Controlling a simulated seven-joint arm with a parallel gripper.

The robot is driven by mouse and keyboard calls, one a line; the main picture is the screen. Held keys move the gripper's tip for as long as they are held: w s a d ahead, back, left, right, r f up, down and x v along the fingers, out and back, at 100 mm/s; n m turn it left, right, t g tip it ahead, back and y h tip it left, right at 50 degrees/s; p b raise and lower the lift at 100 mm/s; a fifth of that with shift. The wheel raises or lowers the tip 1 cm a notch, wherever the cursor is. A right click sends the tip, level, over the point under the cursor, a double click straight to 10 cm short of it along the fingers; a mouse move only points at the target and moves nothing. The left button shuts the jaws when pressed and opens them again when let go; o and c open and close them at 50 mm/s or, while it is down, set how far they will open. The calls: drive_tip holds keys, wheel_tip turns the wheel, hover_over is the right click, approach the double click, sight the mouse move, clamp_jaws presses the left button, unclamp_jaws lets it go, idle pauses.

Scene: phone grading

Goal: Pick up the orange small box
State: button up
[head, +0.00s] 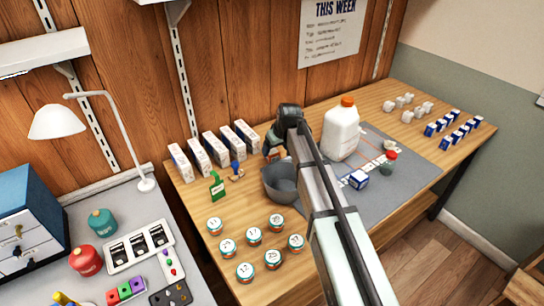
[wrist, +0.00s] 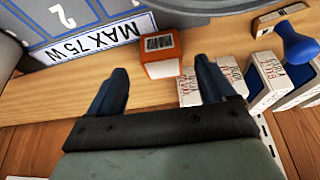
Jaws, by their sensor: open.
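My gripper (wrist: 161,80) is open, with one dark finger to each side of the box's near end. The box lies mostly just beyond the fingertips, and I see no contact. In the head view my gripper (head: 274,142) is low over the back of the table, and my arm hides much of that spot. I cannot make out the box clearly there.
A row of white cartons (head: 216,150) stands close by, also near the right finger in the wrist view (wrist: 232,78). A grey bowl (head: 283,184), a blue-handled stamp (head: 236,171) and a milk jug (head: 341,130) are near. Several numbered tins (head: 254,237) stand in front.

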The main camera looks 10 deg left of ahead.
sight(272, 151)
drive_tip(key=shift+w+a+f, duration=0.3)
drive_tip(key=shift+a+f, duration=0.05)
drive_tip(key=shift+f, duration=0.1)
drive_tip(key=x, duration=0.4)
drive_tip(key=shift+w+a+r, duration=0.1)
drive_tip(key=shift+w+a, duration=0.05)
drive_tip(key=shift+a, duration=0.05)
drive_tip(key=shift+c, duration=0.2)
drive_tip(key=c, duration=1)
drive_tip(key=shift+r, duration=0.1)
drive_tip(key=shift+c, duration=0.2)
